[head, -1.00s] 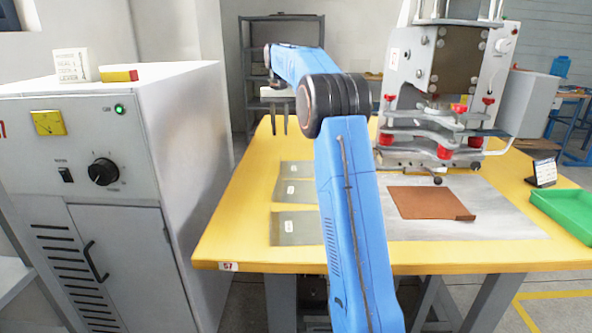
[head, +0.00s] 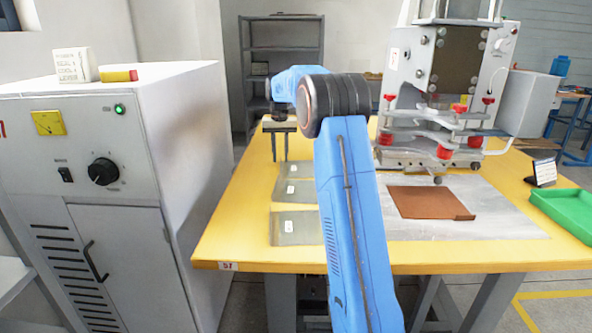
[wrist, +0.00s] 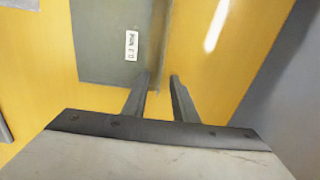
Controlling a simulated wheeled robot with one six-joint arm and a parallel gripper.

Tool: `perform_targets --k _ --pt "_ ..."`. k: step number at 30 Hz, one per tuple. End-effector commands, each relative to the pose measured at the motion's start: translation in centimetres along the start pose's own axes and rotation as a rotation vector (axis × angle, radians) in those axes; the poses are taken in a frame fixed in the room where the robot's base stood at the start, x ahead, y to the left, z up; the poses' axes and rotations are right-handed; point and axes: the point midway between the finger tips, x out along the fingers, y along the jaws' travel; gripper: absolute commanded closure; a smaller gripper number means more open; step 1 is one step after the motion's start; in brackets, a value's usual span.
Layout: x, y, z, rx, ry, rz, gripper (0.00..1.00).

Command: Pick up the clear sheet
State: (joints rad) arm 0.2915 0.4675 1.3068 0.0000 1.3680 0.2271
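Several clear greyish sheets lie in a row on the left of the yellow table, each with a small white label: a far one (head: 296,170), a middle one (head: 290,191) and a near one (head: 287,229). My gripper (head: 280,160) is open and empty at the far left corner of the row, its fingers pointing down. In the wrist view a labelled sheet (wrist: 105,50) lies just beyond my fingertips (wrist: 158,78), with a strip along its right edge in line with the gap. Whether the fingertips touch it I cannot tell.
A brown sheet (head: 428,203) lies on a grey mat (head: 505,212) in front of the welding press (head: 450,70). A green tray (head: 565,212) is at the right edge. A grey cabinet (head: 110,200) stands close left of the table (head: 235,235).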

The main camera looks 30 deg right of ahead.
Motion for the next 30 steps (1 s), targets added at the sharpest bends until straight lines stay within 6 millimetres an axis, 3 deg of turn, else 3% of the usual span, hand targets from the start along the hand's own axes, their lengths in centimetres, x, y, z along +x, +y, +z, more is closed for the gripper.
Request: perform_targets --k 8,12,23,30 --pt "0.6 0.0 0.0 0.000 0.001 0.000 0.74" --pt "0.6 0.0 0.0 0.000 0.001 0.000 1.00" --pt "0.4 0.0 0.0 0.000 0.001 0.000 1.00" --pt "-2.4 0.0 0.0 0.000 0.004 -0.001 1.00"
